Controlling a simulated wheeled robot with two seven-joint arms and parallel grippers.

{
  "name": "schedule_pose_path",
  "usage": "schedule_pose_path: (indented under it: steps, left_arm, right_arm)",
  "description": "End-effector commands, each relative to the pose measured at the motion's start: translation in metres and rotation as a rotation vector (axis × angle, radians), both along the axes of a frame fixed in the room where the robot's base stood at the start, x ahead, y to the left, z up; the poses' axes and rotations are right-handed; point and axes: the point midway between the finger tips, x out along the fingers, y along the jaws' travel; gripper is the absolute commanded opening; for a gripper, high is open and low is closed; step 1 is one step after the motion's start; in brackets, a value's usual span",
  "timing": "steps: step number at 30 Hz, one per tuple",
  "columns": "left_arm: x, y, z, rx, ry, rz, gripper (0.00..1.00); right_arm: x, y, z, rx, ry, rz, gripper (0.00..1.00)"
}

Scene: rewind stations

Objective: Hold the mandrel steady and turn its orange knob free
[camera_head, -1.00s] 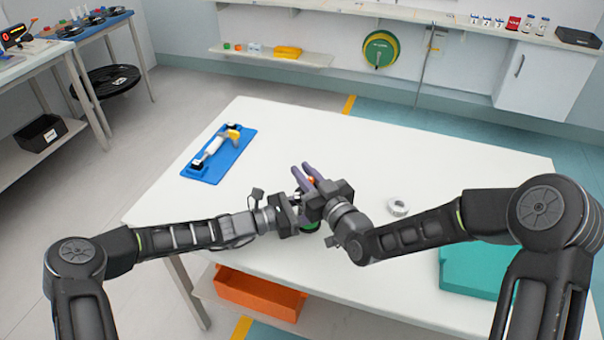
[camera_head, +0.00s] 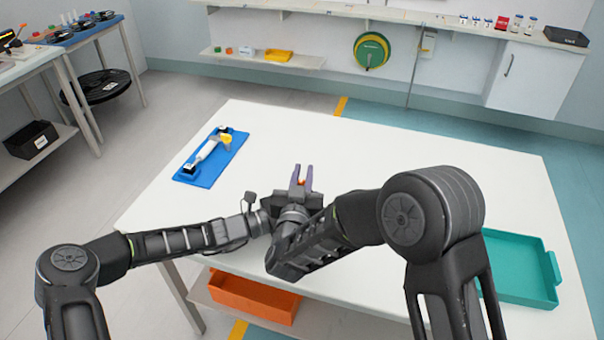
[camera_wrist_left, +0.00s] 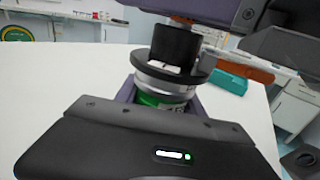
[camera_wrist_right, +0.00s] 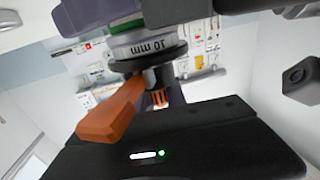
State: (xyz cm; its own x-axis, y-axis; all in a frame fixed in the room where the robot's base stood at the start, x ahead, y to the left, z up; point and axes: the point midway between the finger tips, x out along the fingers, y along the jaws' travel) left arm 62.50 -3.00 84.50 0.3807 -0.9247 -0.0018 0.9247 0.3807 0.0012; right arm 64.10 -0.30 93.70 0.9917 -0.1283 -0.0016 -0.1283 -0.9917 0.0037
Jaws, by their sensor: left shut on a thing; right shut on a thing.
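The mandrel (camera_wrist_left: 175,48) shows in the left wrist view as a black cylinder with a black flange, a silver ring and a green band. My left gripper (camera_wrist_left: 160,98) is shut around it near the green band. In the right wrist view the silver ring bears printed markings, and the orange knob (camera_wrist_right: 112,112) is a lever with a ribbed orange part beside it. My right gripper (camera_head: 302,177) is shut on the knob, its purple fingers pointing away from me in the head view. My right arm mostly hides the mandrel and left gripper there.
A blue stand (camera_head: 212,170) with a white roll and yellow piece lies at the table's (camera_head: 400,140) left. A teal tray (camera_head: 520,292) is at the right, partly behind my right arm. An orange bin (camera_head: 252,298) sits below the front edge. The table's far middle is clear.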

Motion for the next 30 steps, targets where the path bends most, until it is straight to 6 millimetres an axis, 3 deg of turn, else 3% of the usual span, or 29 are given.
schedule_pose_path:
  steps: [15, 16, 21, 24, 30]
  left_arm:
    - [-0.0026, -0.0028, 0.0003, -0.004, 0.0, -0.008, 0.0]
    - [-0.0026, -0.0028, 0.0003, -0.004, 0.0, -0.008, 0.0]
    - [-0.002, -0.0022, 0.0003, -0.004, 0.001, -0.006, 0.0]
    - [-0.0017, -0.0018, 0.0002, -0.004, 0.001, -0.005, 0.0]
    - [-0.001, -0.0011, 0.0003, -0.003, 0.001, -0.003, 0.0]
  right_arm:
    - [-0.0007, -0.001, -0.0014, 0.002, 0.002, -0.02, 0.0]
    - [-0.0007, -0.001, -0.0013, 0.002, 0.002, -0.02, 0.18]
    - [-0.0006, -0.0011, -0.0005, 0.003, 0.0, -0.021, 0.32]
    - [-0.0006, -0.0011, -0.0001, 0.003, -0.001, -0.021, 0.39]
    - [-0.0005, -0.0012, 0.0004, 0.003, -0.002, -0.021, 0.39]
